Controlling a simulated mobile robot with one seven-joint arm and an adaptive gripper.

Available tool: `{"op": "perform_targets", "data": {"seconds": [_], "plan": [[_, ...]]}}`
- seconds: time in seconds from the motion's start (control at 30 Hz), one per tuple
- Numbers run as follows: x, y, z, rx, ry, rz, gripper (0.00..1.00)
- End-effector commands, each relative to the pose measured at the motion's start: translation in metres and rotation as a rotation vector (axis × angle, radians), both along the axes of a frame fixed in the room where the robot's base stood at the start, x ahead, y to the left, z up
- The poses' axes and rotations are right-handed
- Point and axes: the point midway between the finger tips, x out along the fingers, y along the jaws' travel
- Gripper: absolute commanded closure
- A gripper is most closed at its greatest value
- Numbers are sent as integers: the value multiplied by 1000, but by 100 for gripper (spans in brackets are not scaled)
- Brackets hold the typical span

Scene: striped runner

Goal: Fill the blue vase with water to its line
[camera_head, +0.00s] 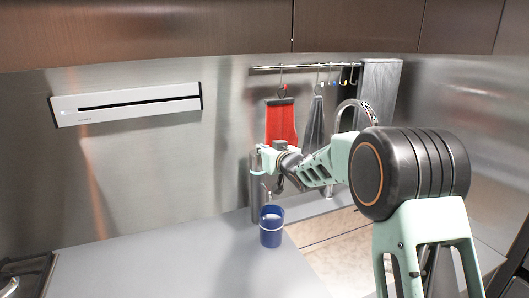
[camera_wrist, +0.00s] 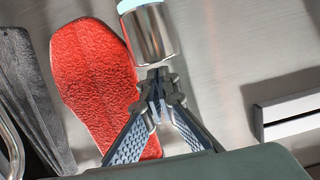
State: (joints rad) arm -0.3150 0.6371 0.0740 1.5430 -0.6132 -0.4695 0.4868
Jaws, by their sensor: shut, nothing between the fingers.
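The blue vase (camera_head: 271,238) stands upright on the grey counter in the head view, with a pale line around its upper part. Something pale shows at its mouth; I cannot tell whether it is water. A metal tap column (camera_head: 255,190) rises just behind it, with a small spout over the vase's mouth. My gripper (camera_head: 268,160) is near the top of the column. In the wrist view my gripper (camera_wrist: 158,82) is shut and empty, its tips just below a metal cylinder (camera_wrist: 150,38) with a pale blue band. I cannot tell whether they touch it.
A red cloth (camera_head: 281,124) and a grey cloth (camera_head: 315,125) hang from a wall rail behind my arm. A slotted white panel (camera_head: 127,104) is on the wall. A stove (camera_head: 25,275) is at the lower left. The counter (camera_head: 150,265) left of the vase is clear.

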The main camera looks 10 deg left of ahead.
Motion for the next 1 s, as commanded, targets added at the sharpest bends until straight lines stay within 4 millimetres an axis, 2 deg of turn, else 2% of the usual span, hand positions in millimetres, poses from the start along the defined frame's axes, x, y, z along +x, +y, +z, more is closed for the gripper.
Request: {"op": "perform_targets", "data": {"seconds": [0.03, 0.1, 0.17, 0.6, 0.77, 1.0], "plan": [[-1, 3, 15, 3, -6, 0, 100], [-5, 4, 24, 6, -10, 0, 100], [-13, -5, 22, 6, -10, -2, 100], [-67, -46, 40, 9, -17, -2, 100], [-77, -52, 42, 9, -16, 0, 100], [-80, -55, 43, 9, -16, 0, 100]]}}
